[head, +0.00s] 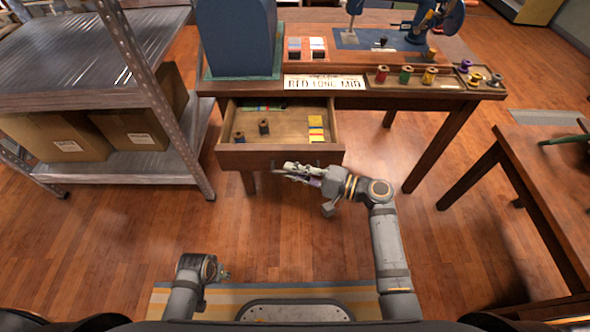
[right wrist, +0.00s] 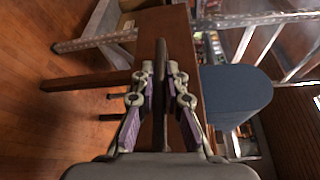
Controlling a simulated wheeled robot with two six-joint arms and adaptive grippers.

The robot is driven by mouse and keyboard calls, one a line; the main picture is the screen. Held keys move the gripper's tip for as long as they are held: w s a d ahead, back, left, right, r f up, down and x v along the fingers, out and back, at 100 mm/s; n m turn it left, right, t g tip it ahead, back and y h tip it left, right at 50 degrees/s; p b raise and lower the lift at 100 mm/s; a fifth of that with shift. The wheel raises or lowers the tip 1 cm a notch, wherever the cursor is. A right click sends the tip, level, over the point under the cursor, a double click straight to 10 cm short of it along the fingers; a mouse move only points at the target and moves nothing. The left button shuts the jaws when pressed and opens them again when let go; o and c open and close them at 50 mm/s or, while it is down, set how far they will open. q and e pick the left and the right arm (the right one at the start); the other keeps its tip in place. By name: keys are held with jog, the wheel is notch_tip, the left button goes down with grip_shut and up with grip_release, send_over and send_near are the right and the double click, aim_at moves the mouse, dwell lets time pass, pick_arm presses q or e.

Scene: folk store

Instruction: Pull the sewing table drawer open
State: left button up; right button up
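The sewing table (head: 388,90) has its wooden drawer (head: 281,160) standing well out towards me. Spools and coloured packets lie inside it. My right gripper (head: 283,170) is at the drawer's front, pointing left. In the right wrist view a dark bar (right wrist: 160,95), seemingly the drawer handle, runs between the two purple-padded fingers (right wrist: 160,72). Slim gaps show on both sides of the bar, so the fingers look open around it; contact at the tips is hard to judge. My left gripper (head: 225,274) is low at the left, mostly hidden by its arm.
A metal shelf (head: 140,80) with cardboard boxes (head: 60,137) stands to the left. Another wooden table (head: 550,165) is on the right. A blue case (head: 237,38), thread spools (head: 405,75) and a sewing machine (head: 432,20) are on the sewing table. The floor before the drawer is clear.

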jog(key=o, duration=0.4)
jog(key=v, duration=1.2)
